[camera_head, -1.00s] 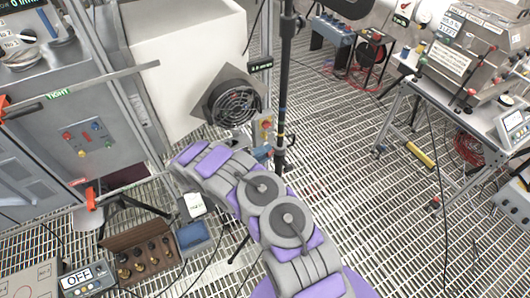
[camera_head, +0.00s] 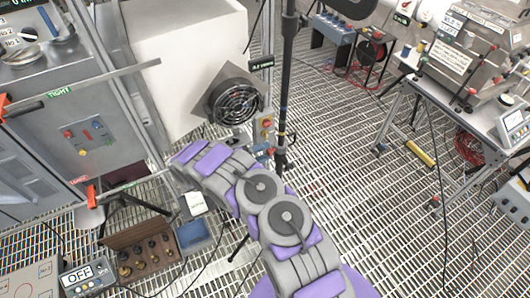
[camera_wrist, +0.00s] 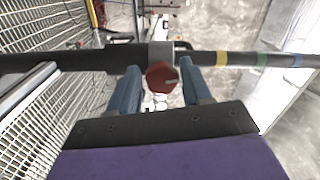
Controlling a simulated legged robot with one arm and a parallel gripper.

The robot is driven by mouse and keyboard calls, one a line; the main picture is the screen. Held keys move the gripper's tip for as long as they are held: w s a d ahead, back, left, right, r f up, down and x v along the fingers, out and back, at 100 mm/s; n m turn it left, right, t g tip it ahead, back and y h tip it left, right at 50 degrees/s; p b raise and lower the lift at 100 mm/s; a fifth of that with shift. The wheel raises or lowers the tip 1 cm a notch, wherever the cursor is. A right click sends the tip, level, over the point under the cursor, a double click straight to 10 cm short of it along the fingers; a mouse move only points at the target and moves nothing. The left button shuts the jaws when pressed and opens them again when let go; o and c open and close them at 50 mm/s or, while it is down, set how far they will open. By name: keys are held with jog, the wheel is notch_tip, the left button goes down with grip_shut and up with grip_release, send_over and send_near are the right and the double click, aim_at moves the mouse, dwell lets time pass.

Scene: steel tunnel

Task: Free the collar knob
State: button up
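A red collar knob (camera_wrist: 161,77) with a notch on its face sits on a grey collar (camera_wrist: 160,53) in the wrist view. The collar is around a dark pole (camera_wrist: 90,59) that runs across the picture. My gripper (camera_wrist: 160,80) is open, with one blue finger on each side of the knob. Gaps show between the knob and both fingers, so it is not gripped. In the head view the pole (camera_head: 286,80) stands upright, and my gripper is at its lower part, mostly hidden by my arm.
A white cabinet with a fan (camera_head: 234,102) stands behind the pole. A small box with red and yellow buttons (camera_head: 266,128) is close beside the pole. A steel bench (camera_head: 460,95) is at right. A crate of knobs (camera_head: 145,250) is at lower left. Open grating lies between.

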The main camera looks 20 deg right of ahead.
jog(key=shift+o, duration=1.4)
jog(key=shift+a, duration=0.1)
jog(key=shift+s, duration=0.15)
jog(key=a, duration=1.7)
jog(key=shift+s+a, duration=0.25)
